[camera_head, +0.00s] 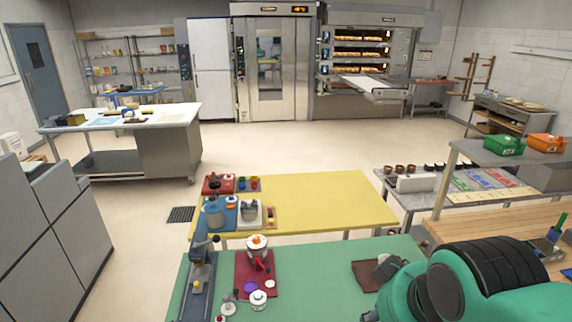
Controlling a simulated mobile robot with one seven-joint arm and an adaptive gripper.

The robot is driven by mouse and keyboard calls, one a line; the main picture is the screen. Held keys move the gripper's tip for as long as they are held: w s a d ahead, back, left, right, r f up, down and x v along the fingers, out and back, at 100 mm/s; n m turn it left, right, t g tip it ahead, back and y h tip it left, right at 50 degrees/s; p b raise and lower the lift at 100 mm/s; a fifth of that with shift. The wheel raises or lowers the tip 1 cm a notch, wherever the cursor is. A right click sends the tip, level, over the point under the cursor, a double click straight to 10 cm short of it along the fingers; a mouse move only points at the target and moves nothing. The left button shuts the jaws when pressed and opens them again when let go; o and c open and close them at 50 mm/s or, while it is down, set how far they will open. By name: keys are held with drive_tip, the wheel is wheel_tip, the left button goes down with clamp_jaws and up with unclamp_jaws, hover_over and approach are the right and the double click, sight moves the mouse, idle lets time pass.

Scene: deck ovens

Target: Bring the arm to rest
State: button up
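A teal and black arm link, mine, fills the lower right corner in the head view. It covers the right part of the green table top (318,263). My gripper's fingertips do not show, so whether it is open, shut or holding anything cannot be seen.
On the green table are a red mat (243,290), a dark upright device (201,275), and a brown item (368,277) close to my arm. The yellow table (330,200) is mostly clear. A wooden counter (470,233) stands right. Open floor (290,148) lies beyond.

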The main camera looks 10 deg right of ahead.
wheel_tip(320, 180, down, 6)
drive_tip(key=b, duration=0.5)
